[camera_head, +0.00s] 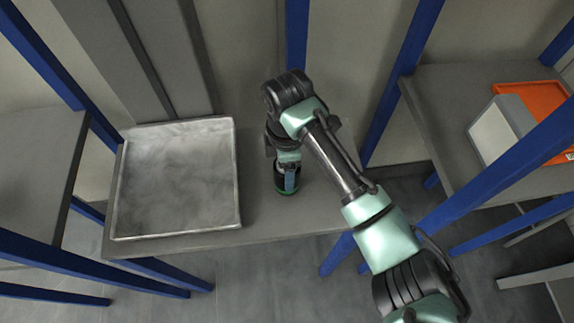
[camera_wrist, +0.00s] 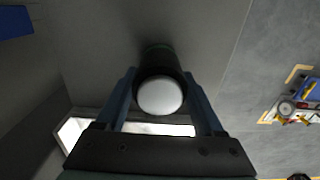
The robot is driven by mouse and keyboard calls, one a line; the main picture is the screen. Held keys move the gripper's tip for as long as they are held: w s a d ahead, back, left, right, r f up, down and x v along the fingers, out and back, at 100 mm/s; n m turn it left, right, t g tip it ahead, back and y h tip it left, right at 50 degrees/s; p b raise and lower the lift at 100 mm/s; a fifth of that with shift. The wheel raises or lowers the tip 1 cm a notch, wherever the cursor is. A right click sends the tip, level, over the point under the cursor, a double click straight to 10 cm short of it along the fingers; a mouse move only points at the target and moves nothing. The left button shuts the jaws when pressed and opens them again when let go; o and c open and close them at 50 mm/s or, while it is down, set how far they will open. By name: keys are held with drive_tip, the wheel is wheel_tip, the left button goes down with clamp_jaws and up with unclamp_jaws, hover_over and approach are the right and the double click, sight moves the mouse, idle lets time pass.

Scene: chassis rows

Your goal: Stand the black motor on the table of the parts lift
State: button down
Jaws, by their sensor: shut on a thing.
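My gripper (camera_head: 289,178) is shut on the black motor, with the arm reaching down over the grey bench. The motor (camera_head: 286,190) shows in the head view as a dark cylinder with a green edge low down, partly hidden by the fingers. In the wrist view the motor (camera_wrist: 161,96) stands between the two blue fingers with its round pale end towards the camera. Whether it touches the bench is unclear. A square grey table with a raised metal rim (camera_head: 238,190), apparently the parts lift's table, lies left of my gripper and looks empty.
A grey upright column (camera_head: 140,50) rises behind the rimmed table. Blue posts (camera_head: 297,35) frame the bays. A right-hand shelf holds an orange bin (camera_head: 535,98) and a white box (camera_head: 497,132). Coloured parts (camera_wrist: 295,105) show at the wrist view's right. Bare bench (camera_head: 262,215) surrounds the motor.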

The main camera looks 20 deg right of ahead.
unclamp_jaws()
drive_tip(key=shift+f, duration=0.1)
wheel_tip(320, 180, up, 12)
drive_tip(key=shift+r, duration=0.2)
drive_tip(key=w+a+r+m+t+y, duration=0.2)
drive_tip(key=w+a+r+t, duration=0.45)
drive_tip(key=a+r, duration=0.35)
drive_tip(key=w+a+r+m+t+y, duration=0.1)
drive_tip(key=w+a+r+t+y, duration=0.1)
drive_tip(key=w+a+r+t, duration=0.7)
drive_tip(key=s+r+m+t, duration=0.3)
drive_tip(key=s+r, duration=0.2)
drive_tip(key=r, duration=0.7)
drive_tip(key=s+r+m+t, duration=0.35)
drive_tip(key=s+r, duration=0.25)
drive_tip(key=r, duration=0.5)
drive_tip(key=s+d+r+m+t+h, duration=0.4)
drive_tip(key=s+r, duration=0.3)
drive_tip(key=s, duration=0.2)
drive_tip(key=shift+s+d+r+m+t, duration=0.2)
drive_tip(key=shift+d+m+t, duration=0.25)
drive_tip(key=shift+m+t, duration=0.25)
